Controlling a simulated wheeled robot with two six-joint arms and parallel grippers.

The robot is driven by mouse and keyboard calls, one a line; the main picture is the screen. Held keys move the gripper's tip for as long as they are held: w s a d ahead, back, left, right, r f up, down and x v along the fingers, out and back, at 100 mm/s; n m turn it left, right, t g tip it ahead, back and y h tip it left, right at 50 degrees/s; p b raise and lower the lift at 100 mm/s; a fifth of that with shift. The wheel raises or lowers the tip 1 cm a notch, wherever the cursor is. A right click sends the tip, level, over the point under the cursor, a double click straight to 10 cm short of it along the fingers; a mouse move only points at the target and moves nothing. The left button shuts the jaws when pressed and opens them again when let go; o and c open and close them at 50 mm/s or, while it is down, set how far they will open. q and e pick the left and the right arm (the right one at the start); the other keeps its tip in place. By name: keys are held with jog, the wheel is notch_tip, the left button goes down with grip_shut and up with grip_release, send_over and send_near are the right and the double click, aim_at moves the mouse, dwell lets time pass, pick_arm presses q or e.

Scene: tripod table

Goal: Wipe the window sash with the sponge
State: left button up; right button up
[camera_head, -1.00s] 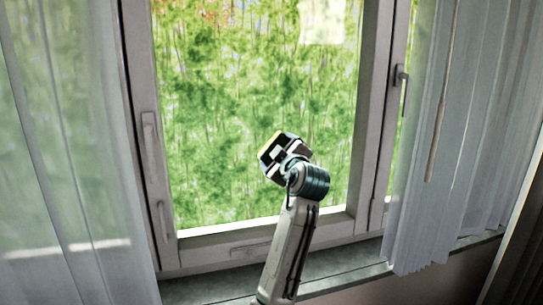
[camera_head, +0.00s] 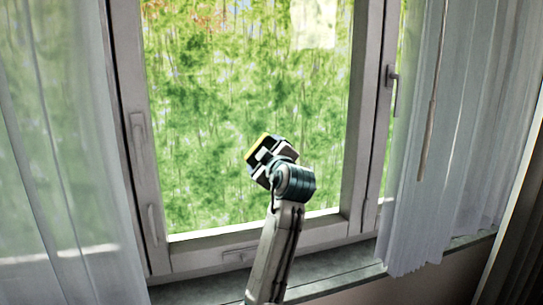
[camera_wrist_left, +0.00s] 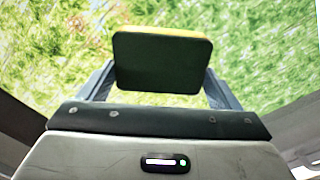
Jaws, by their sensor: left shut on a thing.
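The window sash (camera_head: 360,130) is a pale grey frame around a large pane, with green foliage behind it. My left gripper (camera_head: 268,155) is in front of the lower middle of the pane, shut on the sponge (camera_head: 256,148). The sponge has a yellow edge and a dark face. In the left wrist view the sponge (camera_wrist_left: 162,65) sits between the two fingers, its dark face toward the camera and a yellow strip along its top. I cannot tell whether the sponge touches the glass. My right gripper is not in view.
A sheer curtain (camera_head: 60,170) hangs at the left and a pleated one (camera_head: 465,120) at the right. A window handle (camera_head: 392,82) sticks out on the right frame, and a grey sill (camera_head: 335,267) runs below. A thin rod (camera_head: 431,130) hangs before the right curtain.

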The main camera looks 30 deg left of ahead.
pick_arm(q)
jog(key=shift+s+a+b, duration=0.5)
jog(key=shift+s+a, duration=1.7)
jog(key=shift+s, duration=0.3)
jog(key=shift+s+a+b, duration=0.5)
jog(key=shift+s+a, duration=0.65)
jog(key=shift+s, duration=0.2)
jog(key=shift+p+v, duration=0.4)
jog(key=shift+v, duration=2.6)
jog(key=v, duration=0.3)
jog(key=shift+a, duration=0.1)
